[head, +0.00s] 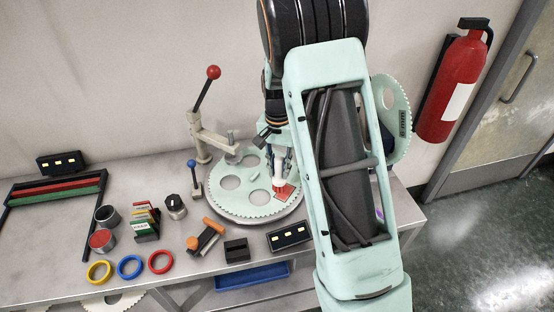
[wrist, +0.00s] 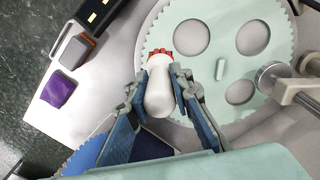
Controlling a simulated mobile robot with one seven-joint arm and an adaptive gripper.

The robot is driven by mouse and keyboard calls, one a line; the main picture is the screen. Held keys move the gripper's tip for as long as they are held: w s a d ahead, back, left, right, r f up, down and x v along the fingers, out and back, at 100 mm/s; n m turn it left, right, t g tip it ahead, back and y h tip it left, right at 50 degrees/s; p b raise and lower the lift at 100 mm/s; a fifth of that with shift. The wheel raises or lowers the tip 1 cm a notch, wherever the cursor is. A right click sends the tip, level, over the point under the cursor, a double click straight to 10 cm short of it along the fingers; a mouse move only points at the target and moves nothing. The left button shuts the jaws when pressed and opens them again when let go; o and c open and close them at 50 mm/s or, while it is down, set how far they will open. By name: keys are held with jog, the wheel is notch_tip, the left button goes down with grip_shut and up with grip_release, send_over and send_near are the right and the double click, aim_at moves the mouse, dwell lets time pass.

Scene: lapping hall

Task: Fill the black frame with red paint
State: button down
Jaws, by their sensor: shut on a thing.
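My gripper (wrist: 162,80) is shut on a white, rounded tool (wrist: 159,92), held over the edge of the pale green toothed disc. The tool also shows in the head view (head: 279,183). Red paint (wrist: 160,52) with a scalloped edge shows at the tool's far end. In the head view a reddish square patch (head: 285,194) lies on the disc just beside the tip. A thin black outline around it cannot be made out; the tool hides part of the patch. Whether the tip touches the disc, I cannot tell.
The toothed disc (head: 226,205) has round holes. A lever with a red knob (head: 213,72) stands behind it. Coloured rings (head: 130,266), a can with red inside (head: 101,240), a black-edged rack (head: 76,179) and black blocks (head: 237,250) occupy the bench's left and front.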

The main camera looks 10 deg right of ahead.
jog(key=shift+r+p, duration=0.4)
jog(key=shift+r, duration=0.6)
